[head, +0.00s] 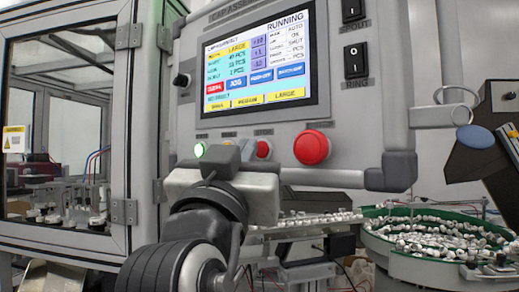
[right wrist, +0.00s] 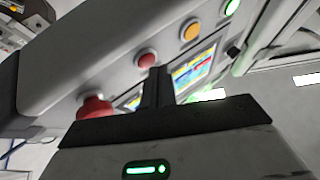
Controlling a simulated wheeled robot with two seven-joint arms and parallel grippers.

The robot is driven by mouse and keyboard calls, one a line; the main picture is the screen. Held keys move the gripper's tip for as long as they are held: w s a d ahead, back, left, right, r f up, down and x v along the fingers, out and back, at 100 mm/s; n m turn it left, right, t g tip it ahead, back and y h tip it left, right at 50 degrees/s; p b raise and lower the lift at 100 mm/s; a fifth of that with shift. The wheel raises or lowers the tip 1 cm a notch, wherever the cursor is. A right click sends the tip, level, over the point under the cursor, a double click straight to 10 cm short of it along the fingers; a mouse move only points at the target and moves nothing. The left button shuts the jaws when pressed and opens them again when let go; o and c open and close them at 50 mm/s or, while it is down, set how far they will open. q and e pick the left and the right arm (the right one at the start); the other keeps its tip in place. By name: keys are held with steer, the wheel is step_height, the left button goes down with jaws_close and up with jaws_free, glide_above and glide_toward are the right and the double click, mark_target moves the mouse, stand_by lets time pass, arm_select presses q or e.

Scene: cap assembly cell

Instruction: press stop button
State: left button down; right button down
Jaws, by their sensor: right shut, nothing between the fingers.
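The control panel (head: 360,140) has a row of buttons under its screen. A small red button (head: 264,149), taken as the stop button, shows just right of my right gripper (head: 240,146), which partly covers it. In the right wrist view the same small red button (right wrist: 147,60) sits just beyond the tips of my right gripper (right wrist: 160,72). Those fingers are shut and empty, pointing at the panel. I cannot tell whether they touch the button. My left gripper is not in view.
A large red mushroom button (head: 311,147) stands out right of the small one. A green lit button (head: 199,149) is at the left. An amber button (right wrist: 190,32) shows in the right wrist view. A green-rimmed bowl of caps (head: 440,240) lies lower right.

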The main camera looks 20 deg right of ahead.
steer(key=shift+w+d, duration=0.2)
steer(key=shift+d, duration=0.1)
stand_by(0.4)
steer(key=shift+s+a+b, duration=0.25)
steer(key=shift+a+b, duration=0.1)
steer(key=shift+b, duration=0.1)
steer(key=s+a+b, duration=0.2)
steer(key=s+a, duration=0.1)
steer(key=a, duration=0.2)
steer(key=shift+a, duration=0.15)
stand_by(0.4)
steer(key=shift+w, duration=0.1)
stand_by(0.4)
